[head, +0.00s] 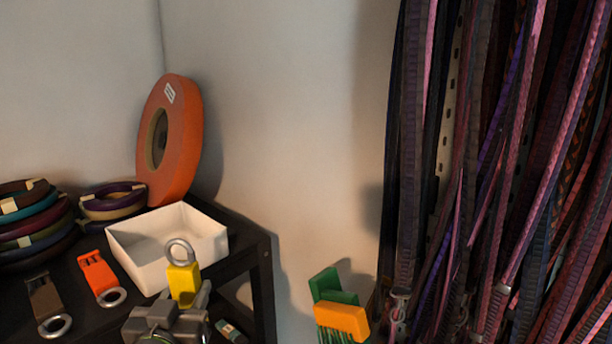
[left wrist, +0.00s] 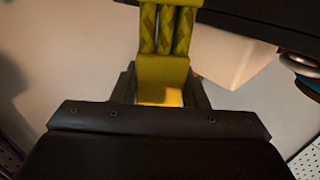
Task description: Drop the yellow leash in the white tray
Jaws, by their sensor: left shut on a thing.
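The yellow leash (head: 183,283) has a grey metal ring at its top and stands upright in front of the white tray. My left gripper (head: 185,306) is shut on the yellow leash. In the left wrist view the leash (left wrist: 163,68) shows its braided cords and a yellow block between the fingers. The white tray (head: 142,258) is an open square box on the dark table and looks empty where I see inside. The ring overlaps its near side in the picture. The tray also shows in the left wrist view (left wrist: 228,58). My right gripper is not in view.
An orange leash (head: 98,277) and a brown leash (head: 46,302) lie left of the tray on the dark table (head: 254,240). Coiled straps (head: 36,225) and an orange roll (head: 182,150) stand behind. Many straps (head: 500,170) hang at right, with green and orange blocks (head: 341,318) nearby.

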